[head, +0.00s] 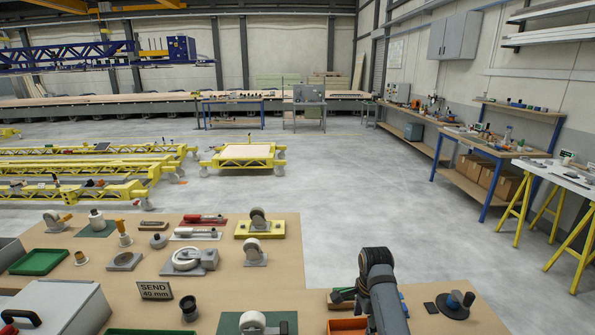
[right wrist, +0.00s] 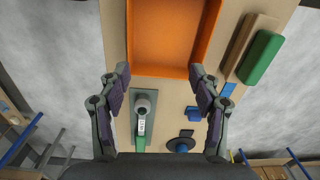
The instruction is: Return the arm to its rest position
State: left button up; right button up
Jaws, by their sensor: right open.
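My right arm (head: 380,290) rises from the bottom edge of the head view, over the right part of the workbench. Its gripper is not clearly visible there. In the right wrist view my right gripper (right wrist: 158,73) has its two fingers spread wide apart, with nothing between them. It faces down over the bench, beside an orange tray (right wrist: 172,35) whose visible inside is empty. My left arm and gripper are not in view.
Between the fingers' span below lie a grey-and-green tool (right wrist: 142,108) and a black disc (right wrist: 180,146) with a knob. A green block (right wrist: 262,56) lies right of the tray. A "SEND 40 mm" sign (head: 155,290) and several parts crowd the bench's left. Open floor (head: 370,210) lies beyond.

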jog(key=s+d+f+n, duration=0.1)
jog(key=f, duration=0.1)
jog(key=s+d+f+n, duration=0.1)
jog(key=s+f, duration=0.1)
jog(key=shift+d, duration=0.15)
jog(key=s+d+n+t+h, duration=0.1)
jog(key=s+d+n+t, duration=0.25)
jog(key=s+n, duration=1.5)
jog(key=s+d+f+m+g+b, duration=0.1)
jog(key=s+d+f+m, duration=0.15)
jog(key=f, duration=1.05)
jog(key=s+d+f+m+g, duration=0.1)
jog(key=s+f, duration=0.2)
jog(key=f, duration=1)
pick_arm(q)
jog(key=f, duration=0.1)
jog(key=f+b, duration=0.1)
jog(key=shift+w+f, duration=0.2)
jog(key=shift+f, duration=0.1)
pick_arm(e)
jog(key=s+f, duration=1.8)
jog(key=shift+s+d+g, duration=0.35)
jog(key=shift+s+d, duration=0.05)
